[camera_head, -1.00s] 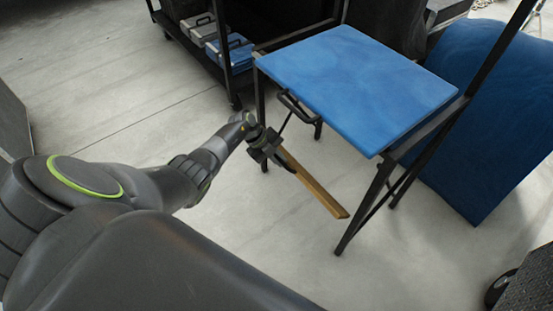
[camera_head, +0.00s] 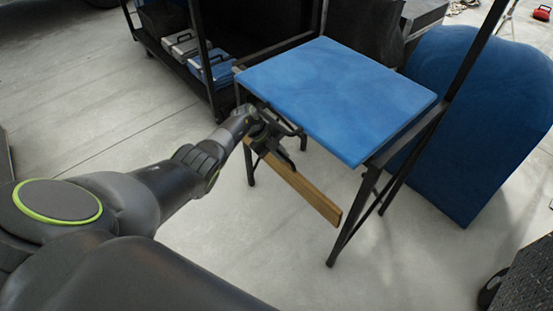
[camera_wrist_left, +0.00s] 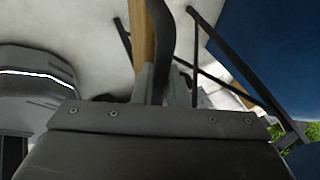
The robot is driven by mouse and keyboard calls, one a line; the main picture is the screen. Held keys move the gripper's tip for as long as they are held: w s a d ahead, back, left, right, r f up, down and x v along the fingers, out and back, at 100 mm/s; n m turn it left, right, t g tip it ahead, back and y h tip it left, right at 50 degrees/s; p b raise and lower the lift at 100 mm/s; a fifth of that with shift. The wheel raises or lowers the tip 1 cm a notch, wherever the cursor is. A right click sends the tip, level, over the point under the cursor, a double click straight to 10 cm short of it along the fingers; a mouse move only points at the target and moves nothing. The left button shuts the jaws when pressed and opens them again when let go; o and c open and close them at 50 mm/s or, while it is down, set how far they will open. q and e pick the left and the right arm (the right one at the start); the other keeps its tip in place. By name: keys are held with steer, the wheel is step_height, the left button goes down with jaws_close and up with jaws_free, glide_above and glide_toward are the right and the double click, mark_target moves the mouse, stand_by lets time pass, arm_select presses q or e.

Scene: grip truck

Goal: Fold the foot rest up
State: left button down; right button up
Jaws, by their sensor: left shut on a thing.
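The foot rest (camera_head: 305,189) is a narrow wooden board low in front of the blue-seated folding chair (camera_head: 340,95). It slopes down toward the right in the head view, and part of it (camera_wrist_left: 143,35) shows behind the jaws in the left wrist view. A black curved handle (camera_head: 292,128) sits below the seat's front edge. My left gripper (camera_head: 276,142) is at this handle, above the board's left part. In the wrist view its fingers (camera_wrist_left: 163,90) are shut around the black tube (camera_wrist_left: 161,45). The exact contact is partly hidden. My right gripper is out of view.
A black cart (camera_head: 190,70) with several cases stands behind the chair at the left. A large blue padded object (camera_head: 475,115) stands close at the right. Dark chair legs (camera_head: 352,215) flank the foot rest.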

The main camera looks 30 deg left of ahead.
arm_select(q)
steer(key=shift+w+d+r, duration=0.1)
steer(key=shift+w, duration=0.25)
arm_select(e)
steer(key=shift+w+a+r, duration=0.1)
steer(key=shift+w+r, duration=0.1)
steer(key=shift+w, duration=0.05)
arm_select(q)
steer(key=c, duration=1.5)
jaws_free()
steer(key=shift+o, duration=0.2)
